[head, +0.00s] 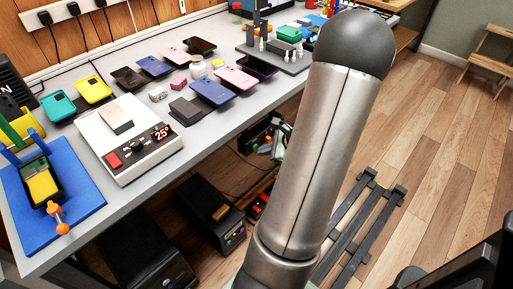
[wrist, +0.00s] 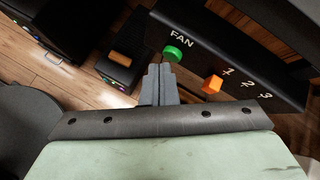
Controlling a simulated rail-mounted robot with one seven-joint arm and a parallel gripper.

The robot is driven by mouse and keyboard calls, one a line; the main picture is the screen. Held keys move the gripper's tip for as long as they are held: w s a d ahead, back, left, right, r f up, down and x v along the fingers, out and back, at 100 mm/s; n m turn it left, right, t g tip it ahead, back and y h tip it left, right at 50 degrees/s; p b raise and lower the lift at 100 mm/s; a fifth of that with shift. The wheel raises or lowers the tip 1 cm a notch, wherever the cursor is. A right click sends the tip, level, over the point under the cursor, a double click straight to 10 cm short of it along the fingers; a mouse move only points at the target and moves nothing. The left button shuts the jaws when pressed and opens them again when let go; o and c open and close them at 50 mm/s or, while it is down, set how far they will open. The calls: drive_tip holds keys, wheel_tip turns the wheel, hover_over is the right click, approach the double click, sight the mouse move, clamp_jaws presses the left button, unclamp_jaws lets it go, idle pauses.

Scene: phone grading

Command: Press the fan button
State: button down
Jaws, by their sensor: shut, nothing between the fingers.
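A black panel (wrist: 236,52) marked FAN shows in the wrist view, top right. It carries a round green button (wrist: 176,49) and an orange square knob (wrist: 212,84) beside the numbers 1, 2, 3. My gripper (wrist: 160,70) is shut and empty. Its fingertips are just below and left of the green button in the picture; I cannot tell whether they touch it. In the head view my arm hides much of the gripper, whose pale green body shows below the table edge.
The grey table (head: 222,131) holds several phones, a white heating plate (head: 140,159) reading 25° and a blue mat (head: 85,204). Black boxes (head: 209,212) stand on the floor beneath it. Wooden floor (head: 432,150) is open at the right.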

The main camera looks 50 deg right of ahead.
drive_tip(key=shift+w, duration=0.4)
drive_tip(key=shift+s, duration=0.1)
idle(0.3)
drive_tip(key=shift+s, duration=0.8)
drive_tip(key=shift+s, duration=0.1)
drive_tip(key=s, duration=0.5)
drive_tip(key=shift+s+a, duration=0.1)
drive_tip(key=shift+s, duration=0.3)
